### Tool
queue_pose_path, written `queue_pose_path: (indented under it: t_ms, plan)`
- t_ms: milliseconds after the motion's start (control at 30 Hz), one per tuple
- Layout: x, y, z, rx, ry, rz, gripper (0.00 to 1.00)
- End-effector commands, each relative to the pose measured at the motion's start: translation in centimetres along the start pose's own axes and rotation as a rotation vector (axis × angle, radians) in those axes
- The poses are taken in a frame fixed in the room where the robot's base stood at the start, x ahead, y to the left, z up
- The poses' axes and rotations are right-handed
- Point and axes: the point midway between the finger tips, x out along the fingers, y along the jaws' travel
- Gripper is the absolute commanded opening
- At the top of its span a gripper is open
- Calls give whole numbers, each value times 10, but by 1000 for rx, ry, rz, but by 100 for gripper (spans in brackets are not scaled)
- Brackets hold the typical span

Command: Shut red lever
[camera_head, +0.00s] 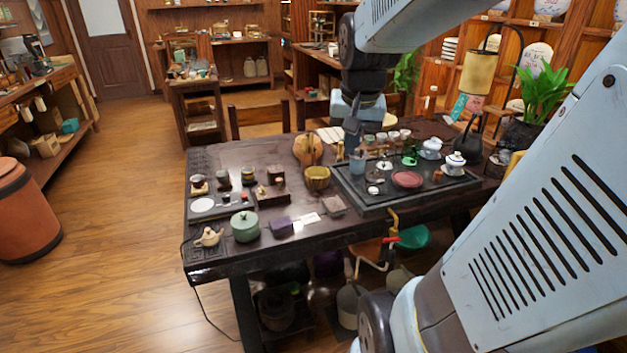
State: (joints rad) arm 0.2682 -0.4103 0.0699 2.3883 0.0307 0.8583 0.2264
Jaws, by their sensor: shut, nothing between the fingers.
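A small red lever (390,240) shows below the front edge of the dark tea table, beside a yellow pipe-like fitting (393,220). It is too small in the picture to tell its exact angle. My gripper (352,146) points down above the tabletop, near the back edge of the tea tray. Its fingers are shut with nothing between them. It is well above and behind the lever, apart from it. My arm comes from the right and over the top of the view.
The dark table (225,262) carries a tea tray (385,205) with cups and pots, a green lidded pot (245,227) and a small teapot (208,237). A green bowl-like thing (414,237) is right of the lever. Several vessels stand under the table. The floor (120,220) at left is clear.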

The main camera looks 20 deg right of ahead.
Motion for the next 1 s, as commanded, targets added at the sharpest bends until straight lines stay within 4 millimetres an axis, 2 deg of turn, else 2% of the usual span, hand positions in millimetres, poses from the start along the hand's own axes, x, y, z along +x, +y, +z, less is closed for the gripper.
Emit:
queue_pose_path:
  t_ms: [200, 500, 800, 1000]
  plan:
    - [43, 25, -38, 209, -84, 37, 0]
    - [109, 73, -79, 497, -191, 73, 0]
    - [183, 134, -100, 796, -299, 93, 0]
    - [233, 178, -102, 993, -370, 99, 0]
